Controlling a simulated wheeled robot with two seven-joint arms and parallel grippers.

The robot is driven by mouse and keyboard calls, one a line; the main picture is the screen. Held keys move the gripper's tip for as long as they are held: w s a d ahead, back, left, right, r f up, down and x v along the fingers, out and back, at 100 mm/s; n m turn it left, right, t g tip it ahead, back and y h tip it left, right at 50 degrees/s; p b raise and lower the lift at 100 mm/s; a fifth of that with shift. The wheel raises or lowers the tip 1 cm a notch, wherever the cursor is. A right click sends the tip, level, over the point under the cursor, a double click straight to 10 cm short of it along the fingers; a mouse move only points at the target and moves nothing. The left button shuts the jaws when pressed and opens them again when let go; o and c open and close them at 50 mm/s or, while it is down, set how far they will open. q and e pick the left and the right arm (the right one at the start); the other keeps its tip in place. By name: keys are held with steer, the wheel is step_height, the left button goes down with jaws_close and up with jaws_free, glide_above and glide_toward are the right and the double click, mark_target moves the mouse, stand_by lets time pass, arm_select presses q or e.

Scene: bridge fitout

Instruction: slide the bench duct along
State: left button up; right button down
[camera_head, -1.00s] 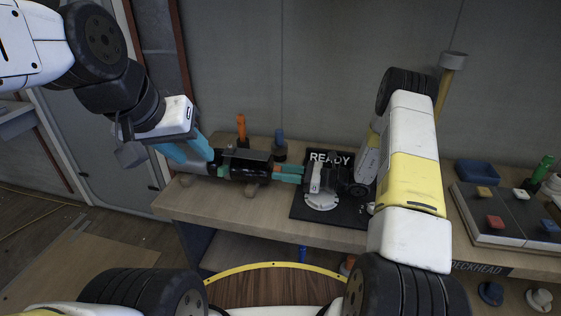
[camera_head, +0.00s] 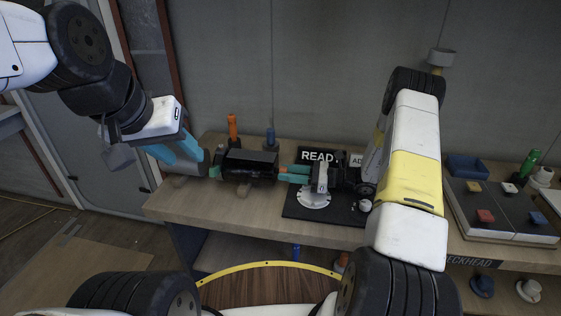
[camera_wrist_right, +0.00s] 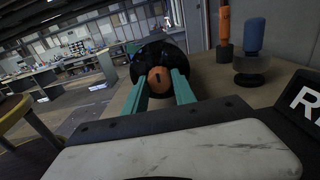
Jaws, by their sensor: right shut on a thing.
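The bench duct (camera_head: 247,165) is a dark cylinder lying lengthwise on the bench top. Its dark round end with an orange knob shows in the right wrist view (camera_wrist_right: 158,80). My right gripper (camera_head: 284,172) has its teal fingers closed around that knob from the right end.
A button panel (camera_head: 500,210) is further right. The bench front is clear.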

steer(key=c, duration=1)
jaws_free()
steer(key=shift+d, duration=0.3)
steer(key=v, duration=0.8)
